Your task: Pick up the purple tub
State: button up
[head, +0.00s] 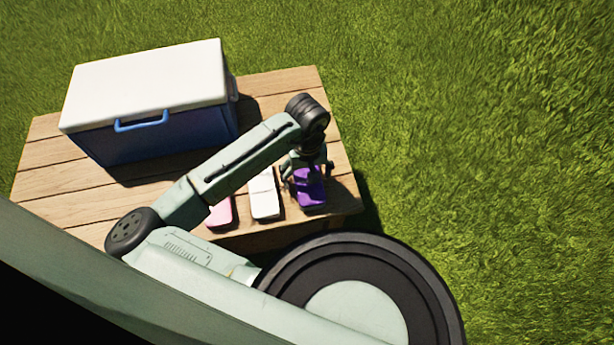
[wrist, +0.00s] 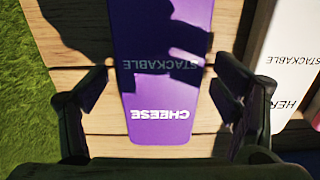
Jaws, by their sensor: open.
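The purple tub (head: 311,190) lies on the wooden table near its right front corner. In the wrist view the purple tub (wrist: 163,95) shows the words "STACKABLE" and "CHEESE", with a shadow across its top part. My gripper (head: 307,172) is over the tub, pointing down. In the wrist view my gripper (wrist: 160,110) is open, with one finger on each side of the tub. Gaps show between the fingers and the tub's sides. I cannot tell how far the fingertips are above the table.
A white tub (head: 264,194) lies just left of the purple one; it also shows in the wrist view (wrist: 286,62). A pink tub (head: 220,213) is further left, partly behind my arm. A blue cooler with a white lid (head: 150,82) stands at the table's back left. The table (head: 285,88) ends in grass.

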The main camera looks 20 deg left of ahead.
jog(key=shift+c, duration=0.6)
jog(key=c, duration=1.3)
